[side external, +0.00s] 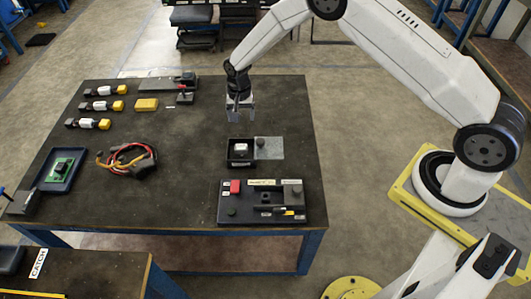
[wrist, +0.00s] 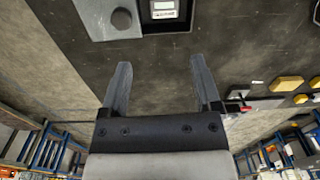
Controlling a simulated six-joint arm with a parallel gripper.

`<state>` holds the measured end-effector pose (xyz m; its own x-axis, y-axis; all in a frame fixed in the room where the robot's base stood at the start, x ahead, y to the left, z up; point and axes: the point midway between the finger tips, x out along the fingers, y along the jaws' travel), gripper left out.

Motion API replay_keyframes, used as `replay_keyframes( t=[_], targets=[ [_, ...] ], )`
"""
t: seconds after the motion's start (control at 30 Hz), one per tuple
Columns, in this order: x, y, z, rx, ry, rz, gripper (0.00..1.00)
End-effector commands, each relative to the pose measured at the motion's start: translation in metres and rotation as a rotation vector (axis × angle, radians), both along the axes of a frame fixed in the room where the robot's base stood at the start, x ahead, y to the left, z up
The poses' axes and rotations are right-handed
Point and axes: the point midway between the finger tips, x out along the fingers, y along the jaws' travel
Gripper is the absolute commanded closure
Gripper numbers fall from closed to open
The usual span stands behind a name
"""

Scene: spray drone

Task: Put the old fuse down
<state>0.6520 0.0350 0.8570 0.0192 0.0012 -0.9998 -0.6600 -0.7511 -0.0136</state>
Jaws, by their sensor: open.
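A small white block with a printed label (side external: 240,148), which looks like the fuse, sits inside a dark open-topped box (side external: 230,158) near the table's right side. It also shows at the top edge of the wrist view (wrist: 165,9), partly cut off. My gripper (side external: 240,118) is open and stands above the table, behind the dark box in the side view. In the wrist view, its two fingers (wrist: 160,62) are apart with nothing between them. The white block is clear of the fingers.
A grey plate with a dark knob (side external: 270,152) adjoins the box. A black panel with a red block (side external: 235,187) lies in front. Several yellow-ended parts (side external: 105,105), a cable bundle (side external: 128,158) and a tray with a green board (side external: 62,165) lie left. The table's middle is clear.

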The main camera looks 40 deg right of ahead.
Motion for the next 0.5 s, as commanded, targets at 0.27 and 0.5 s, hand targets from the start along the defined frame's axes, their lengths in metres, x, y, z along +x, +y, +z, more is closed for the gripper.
replay_keyframes(
  t=[0.27,0.5],
  targets=[
    [-0.032,-0.009,0.060,-0.004,-0.047,0.144,0.19],
    [-0.074,-0.017,0.106,-0.015,-0.087,0.282,0.19]
  ],
)
